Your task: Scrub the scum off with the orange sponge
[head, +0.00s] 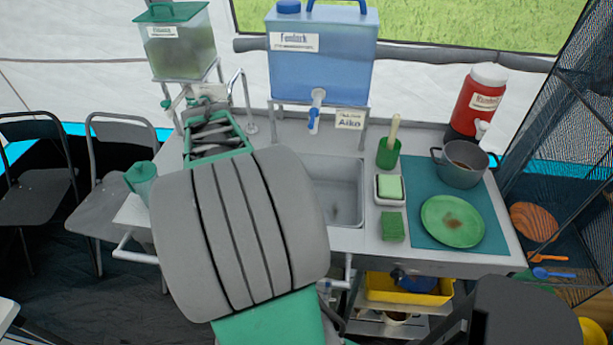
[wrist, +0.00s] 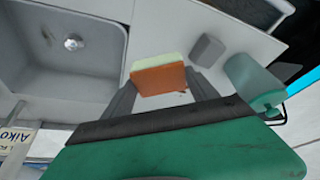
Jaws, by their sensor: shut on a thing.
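The orange sponge (wrist: 160,81), with a pale edge, sits between the two fingers of my gripper (wrist: 165,92) in the wrist view. The gripper is shut on it over the counter between sink and teal jug; I cannot tell whether the sponge touches the counter. In the head view my arm hides gripper and sponge. The sink (head: 345,185) is partly covered by my arm; it also shows in the wrist view (wrist: 60,75), with its drain. A green plate (head: 440,232) at the right has a brown stain (head: 453,223), which may be scum. I see no other clear stain.
A teal jug (wrist: 250,80) and a grey block (wrist: 207,50) stand near my gripper. Right of the sink are a green cup with a brush (head: 388,154), a soap dish (head: 377,199), a green sponge (head: 393,227) and a pot (head: 461,170). The blue tank (head: 322,65) stands behind.

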